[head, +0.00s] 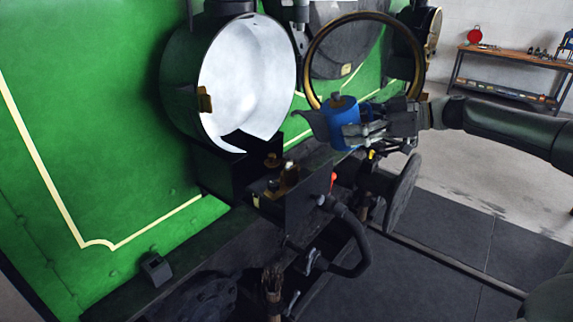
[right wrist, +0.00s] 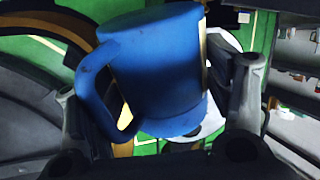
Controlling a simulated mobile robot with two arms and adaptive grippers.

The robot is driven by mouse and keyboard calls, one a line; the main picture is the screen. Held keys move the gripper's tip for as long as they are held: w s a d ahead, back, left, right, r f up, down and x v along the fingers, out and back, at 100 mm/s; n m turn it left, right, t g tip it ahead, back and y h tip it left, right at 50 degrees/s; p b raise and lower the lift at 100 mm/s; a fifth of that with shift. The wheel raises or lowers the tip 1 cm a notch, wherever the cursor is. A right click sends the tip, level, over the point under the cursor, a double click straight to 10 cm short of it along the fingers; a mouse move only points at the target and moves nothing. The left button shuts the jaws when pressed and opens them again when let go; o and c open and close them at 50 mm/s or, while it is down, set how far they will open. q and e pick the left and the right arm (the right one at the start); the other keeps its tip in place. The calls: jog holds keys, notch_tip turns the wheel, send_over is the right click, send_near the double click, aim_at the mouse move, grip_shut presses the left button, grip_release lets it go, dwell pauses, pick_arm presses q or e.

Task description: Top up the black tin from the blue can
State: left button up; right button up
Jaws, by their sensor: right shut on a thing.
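The blue can (head: 343,128) is in my right gripper (head: 362,132), held off the ground in front of the green tram wall, with its dark spout pointing left. In the right wrist view the blue can (right wrist: 160,70) sits between the two fingers, its handle to the left. No thing is plainly the black tin. A black open-topped box (head: 308,200) with small items in it is below and left of the can. A small dark block (head: 155,268) sits on the ledge farther left; I cannot tell if either is the tin. My left gripper is not in view.
A big round lamp (head: 245,80) with a pale face stands close left of the can. A brass-rimmed ring (head: 420,62) is behind it. A black hose (head: 352,248) and round buffer (head: 402,195) are below. A workbench (head: 510,68) stands far right beyond open floor.

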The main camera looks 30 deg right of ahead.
aim_at(356, 108)
jog(key=shift+r, duration=0.1)
jog(key=shift+d+r+h+p, duration=0.25)
jog(key=shift+r+p, duration=0.35)
jog(key=shift+p, duration=0.65)
dwell(0.5)
jog(key=shift+r+n+g+h+p, duration=0.45)
jog(key=shift+r+p, duration=0.2)
jog(key=shift+p, duration=0.85)
jog(key=shift+r+g+h+p, duration=0.3)
jog(key=shift+r+p, duration=0.35)
jog(key=shift+p, duration=0.45)
